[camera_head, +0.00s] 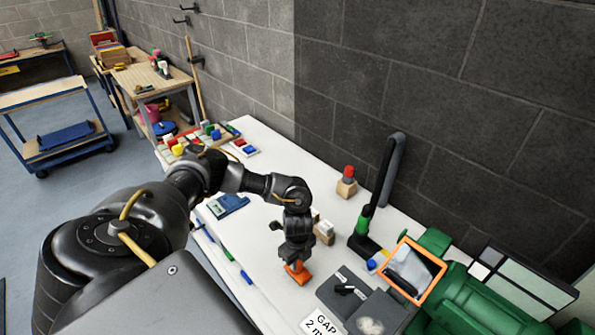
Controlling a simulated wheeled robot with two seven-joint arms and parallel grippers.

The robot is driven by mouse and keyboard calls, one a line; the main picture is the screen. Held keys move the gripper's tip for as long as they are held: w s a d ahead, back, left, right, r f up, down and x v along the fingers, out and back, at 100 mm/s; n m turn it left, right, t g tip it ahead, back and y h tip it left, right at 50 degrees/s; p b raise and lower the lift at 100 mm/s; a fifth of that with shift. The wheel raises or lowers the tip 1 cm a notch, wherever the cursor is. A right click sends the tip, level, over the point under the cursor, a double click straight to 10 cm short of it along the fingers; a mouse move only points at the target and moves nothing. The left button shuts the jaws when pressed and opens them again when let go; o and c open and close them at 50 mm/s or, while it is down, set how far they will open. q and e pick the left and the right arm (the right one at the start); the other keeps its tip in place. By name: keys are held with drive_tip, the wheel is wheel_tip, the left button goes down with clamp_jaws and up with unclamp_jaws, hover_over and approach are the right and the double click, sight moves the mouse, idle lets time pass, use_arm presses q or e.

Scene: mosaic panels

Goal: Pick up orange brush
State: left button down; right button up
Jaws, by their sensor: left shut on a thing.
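The orange brush (299,274) is at the white table's front part, below my left gripper (296,262). My left gripper points down and is shut on the brush. Only a small orange part shows under the fingers; the rest is hidden by the gripper. I cannot tell whether the brush touches the table. My right gripper is not in view.
Grey boxes (375,314) and a green machine with an orange-framed panel (413,269) stand close on the right. A wooden block with a red top (347,182) stands near the wall. Blue and green markers (246,277) lie along the front edge. A blue tray (228,204) lies left.

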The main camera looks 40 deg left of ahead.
use_arm(q)
drive_tip(key=shift+r, duration=0.15)
drive_tip(key=shift+r, duration=0.25)
wheel_tip(320, 180, up, 2)
drive_tip(key=shift+r, duration=0.15)
drive_tip(key=s+d+r, duration=0.5)
drive_tip(key=s+r, duration=0.5)
drive_tip(key=s, duration=0.3)
drive_tip(key=shift+p, duration=0.35)
